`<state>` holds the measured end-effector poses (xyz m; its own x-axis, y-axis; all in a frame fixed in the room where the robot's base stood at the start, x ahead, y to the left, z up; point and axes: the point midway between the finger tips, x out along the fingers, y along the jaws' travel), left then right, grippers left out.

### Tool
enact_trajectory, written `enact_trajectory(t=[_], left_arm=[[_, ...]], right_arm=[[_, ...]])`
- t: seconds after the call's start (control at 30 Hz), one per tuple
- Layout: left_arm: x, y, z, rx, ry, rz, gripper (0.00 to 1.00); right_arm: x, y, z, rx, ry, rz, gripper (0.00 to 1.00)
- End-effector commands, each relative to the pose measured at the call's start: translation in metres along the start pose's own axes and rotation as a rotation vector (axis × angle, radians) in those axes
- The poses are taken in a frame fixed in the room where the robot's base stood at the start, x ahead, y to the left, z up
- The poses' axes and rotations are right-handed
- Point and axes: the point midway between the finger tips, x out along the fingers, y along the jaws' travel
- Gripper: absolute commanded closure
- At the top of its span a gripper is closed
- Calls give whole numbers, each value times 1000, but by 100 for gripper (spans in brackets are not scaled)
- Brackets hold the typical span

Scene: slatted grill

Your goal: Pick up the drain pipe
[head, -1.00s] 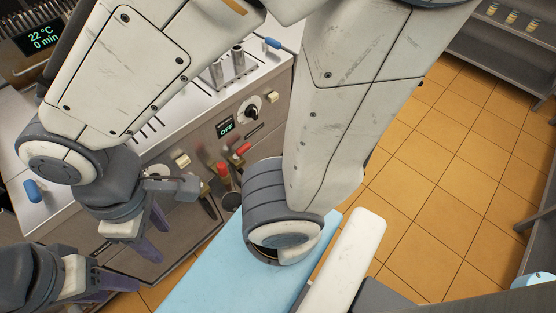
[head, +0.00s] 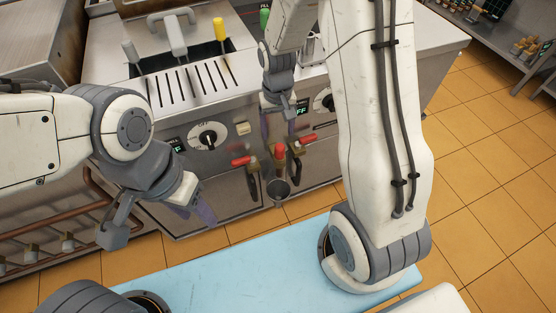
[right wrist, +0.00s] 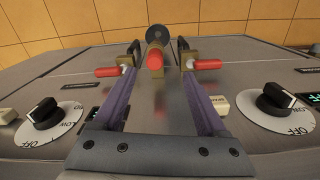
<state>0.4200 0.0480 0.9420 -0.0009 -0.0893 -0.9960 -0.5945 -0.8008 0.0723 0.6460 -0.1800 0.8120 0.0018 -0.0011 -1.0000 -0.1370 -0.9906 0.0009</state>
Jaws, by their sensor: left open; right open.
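The drain pipe (head: 278,187) looks to be the dark round pipe at the middle of the grill's front, with a red-tipped brass fitting (head: 280,151) at its top. In the right wrist view the pipe's dark round end (right wrist: 158,32) lies beyond the red tip (right wrist: 155,59). My right gripper (head: 279,135) is open above it; in the right wrist view its purple fingers (right wrist: 160,72) stand apart on either side of the red tip, with nothing held. My left gripper (head: 197,211) hangs open and empty in front of the panel, left of the pipe.
Red-handled valves flank the pipe, one left (head: 241,162) and one right (head: 301,139). Control knobs (head: 208,138) sit on the front panel. A light blue surface (head: 250,265) lies in front of me. Orange tiled floor (head: 480,160) is open at the right.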

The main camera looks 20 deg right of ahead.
Motion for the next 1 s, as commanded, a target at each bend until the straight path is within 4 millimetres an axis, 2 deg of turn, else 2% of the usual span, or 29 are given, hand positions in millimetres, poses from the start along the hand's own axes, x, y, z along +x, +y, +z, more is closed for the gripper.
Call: enact_trajectory(t=[0.1,0.3,0.57,0.8,1.0], left_arm=[[5,0,0,0,0,0,50],[7,0,0,0,1,0,50],[8,-1,0,0,1,0,50],[10,-1,0,0,0,0,50],[11,-1,0,0,0,0,50]], right_arm=[[21,10,-6,33,-5,3,26],[52,10,-7,34,-5,3,26],[73,10,-8,33,-4,3,26],[108,10,-12,33,-5,3,26],[117,10,-13,34,-2,2,26]])
